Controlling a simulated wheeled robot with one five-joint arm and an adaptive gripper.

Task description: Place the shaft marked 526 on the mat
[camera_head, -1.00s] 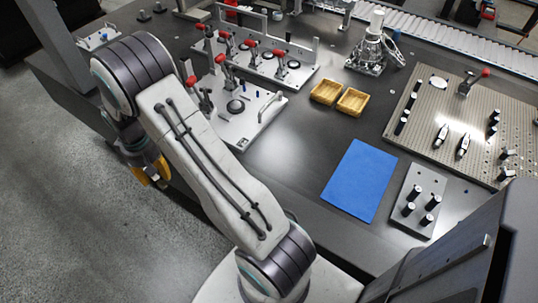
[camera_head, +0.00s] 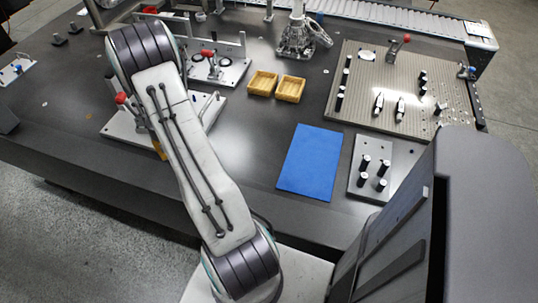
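The blue mat (camera_head: 311,162) lies flat and bare on the dark table, in the middle right of the head view. Just right of it, a grey plate (camera_head: 357,150) holds several short dark shafts (camera_head: 381,185) with light tops, standing upright. No number on them can be read, so I cannot tell which is marked 526. My gripper (camera_head: 159,148) is mostly hidden behind my arm at the left. Only a small yellow part shows, well left of the mat and the shafts, and its opening cannot be seen.
Two yellow trays (camera_head: 263,84) stand behind the mat. A perforated board (camera_head: 350,110) with dark parts and a red-handled clamp is at the right. Light fixture plates (camera_head: 122,128) with red clamps lie by my arm. Bare table lies between them and the mat.

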